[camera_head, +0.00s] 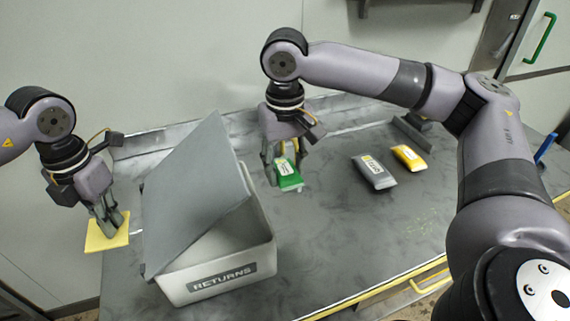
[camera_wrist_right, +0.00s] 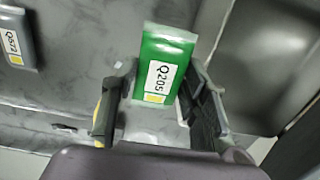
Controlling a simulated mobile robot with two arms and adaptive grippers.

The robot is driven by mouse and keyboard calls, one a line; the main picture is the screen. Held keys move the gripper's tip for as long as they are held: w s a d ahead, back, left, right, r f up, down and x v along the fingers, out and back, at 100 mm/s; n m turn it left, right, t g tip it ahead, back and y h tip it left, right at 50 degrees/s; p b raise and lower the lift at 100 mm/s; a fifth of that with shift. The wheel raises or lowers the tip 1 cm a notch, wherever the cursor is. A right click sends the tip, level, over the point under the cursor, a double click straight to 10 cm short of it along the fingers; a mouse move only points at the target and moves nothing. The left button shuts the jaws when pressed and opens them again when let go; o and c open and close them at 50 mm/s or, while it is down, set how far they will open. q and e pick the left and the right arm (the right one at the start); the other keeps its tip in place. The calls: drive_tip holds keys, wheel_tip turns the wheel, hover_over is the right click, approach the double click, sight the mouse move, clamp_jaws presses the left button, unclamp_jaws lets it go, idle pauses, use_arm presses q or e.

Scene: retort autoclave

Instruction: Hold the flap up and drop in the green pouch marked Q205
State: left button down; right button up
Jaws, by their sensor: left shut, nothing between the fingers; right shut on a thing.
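The green pouch (camera_head: 289,180) is held in my right gripper (camera_head: 283,170), just right of the box. In the right wrist view, the green pouch (camera_wrist_right: 165,50) sits between the fingers, its white label reading Q205. A pale box marked RETURNS (camera_head: 262,255) stands on the table. Its grey flap (camera_head: 195,185) is tilted up at a slant, with an opening along its front right side. My left gripper (camera_head: 113,227) is shut and empty left of the box, apart from the flap. It is over a yellow square (camera_head: 98,238); I cannot tell whether they touch.
A grey pouch (camera_head: 374,172) and a yellow pouch (camera_head: 409,157) lie on the table to the right. The grey pouch also shows in the right wrist view (camera_wrist_right: 22,50), its label looking like Q522. The table (camera_head: 335,225) between box and pouches is clear.

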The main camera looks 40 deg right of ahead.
use_arm(q)
drive_tip(key=shift+f, duration=1.75)
drive_tip(key=shift+r, duration=0.1)
use_arm(e)
drive_tip(key=w+a, duration=0.3)
drive_tip(key=a, duration=1)
idle(0.5)
drive_tip(key=shift+w+a+f, duration=0.1)
drive_tip(key=shift+f, duration=0.05)
drive_tip(key=shift+f, duration=0.85)
drive_tip(key=o, duration=1.2)
